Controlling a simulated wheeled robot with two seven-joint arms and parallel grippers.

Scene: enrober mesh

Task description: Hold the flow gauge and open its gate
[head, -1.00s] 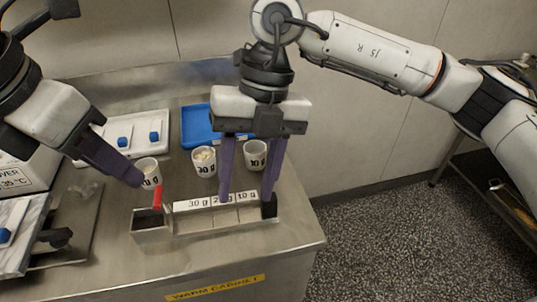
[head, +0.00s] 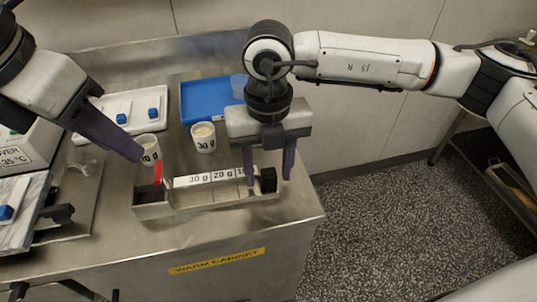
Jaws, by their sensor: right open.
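The flow gauge is a narrow metal trough (head: 205,199) on the steel cabinet top, with a label strip reading 30 g, 20 g and a partly covered mark. A red upright tab (head: 158,173) stands near its left end, beside a small box section; a black block (head: 268,181) sits at its right end. My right gripper (head: 268,183) is open, pointing down, its purple fingers on either side of the black block; contact is unclear. My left gripper (head: 140,158) points down-right, its tips just above and left of the red tab. Its fingers overlap, so its opening is unclear.
Two white labelled cups, a left one (head: 149,149) and a middle one (head: 203,137), stand behind the gauge. A blue tray (head: 200,97) and a white tray (head: 104,128) with blue-topped pieces lie further back. The front cabinet top (head: 230,235) is clear.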

